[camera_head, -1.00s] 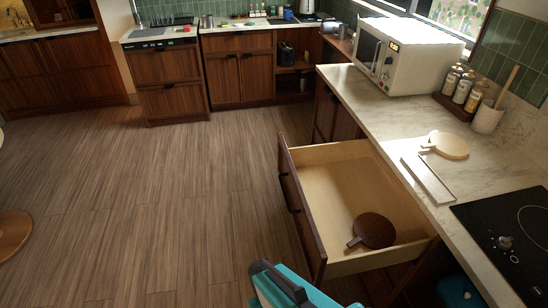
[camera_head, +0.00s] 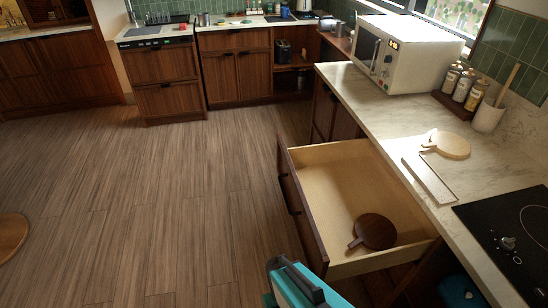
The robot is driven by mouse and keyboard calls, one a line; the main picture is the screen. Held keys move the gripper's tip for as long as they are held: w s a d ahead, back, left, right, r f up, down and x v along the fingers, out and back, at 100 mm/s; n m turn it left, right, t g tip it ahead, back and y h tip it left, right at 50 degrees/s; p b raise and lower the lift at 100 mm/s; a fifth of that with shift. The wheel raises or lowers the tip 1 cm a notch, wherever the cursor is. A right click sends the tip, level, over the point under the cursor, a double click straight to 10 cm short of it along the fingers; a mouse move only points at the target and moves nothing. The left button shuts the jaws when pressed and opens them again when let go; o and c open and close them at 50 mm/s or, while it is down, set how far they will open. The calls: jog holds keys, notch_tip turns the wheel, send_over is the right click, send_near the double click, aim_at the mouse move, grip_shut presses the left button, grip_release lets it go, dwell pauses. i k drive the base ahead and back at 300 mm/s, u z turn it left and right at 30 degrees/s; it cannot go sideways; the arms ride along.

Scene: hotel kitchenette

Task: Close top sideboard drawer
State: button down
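The top sideboard drawer (camera_head: 303,205) stands pulled well out below the marble counter on the right. Its front is dark wood with dark handles, and its inside is pale wood. A dark round wooden board with a short handle (camera_head: 375,231) lies in it. My teal and black gripper (camera_head: 283,277) is at the bottom edge, near the drawer's near front corner. Its fingers are only partly in view, and I cannot tell whether they are open or whether they touch the drawer.
The counter (camera_head: 366,105) holds a white microwave (camera_head: 413,55), bottles, a pale round board (camera_head: 447,144), a flat white strip (camera_head: 428,179) and a black cooktop (camera_head: 508,235). The wooden floor (camera_head: 180,200) left of the drawer is clear. A round brown thing (camera_head: 10,237) stands at the left edge.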

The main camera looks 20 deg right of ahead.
aim_at(325, 187)
jog(key=z, duration=0.15)
jog(key=k, duration=1.2)
jog(key=u, duration=0.9)
jog(key=i, duration=1.65)
jog(key=u, duration=0.1)
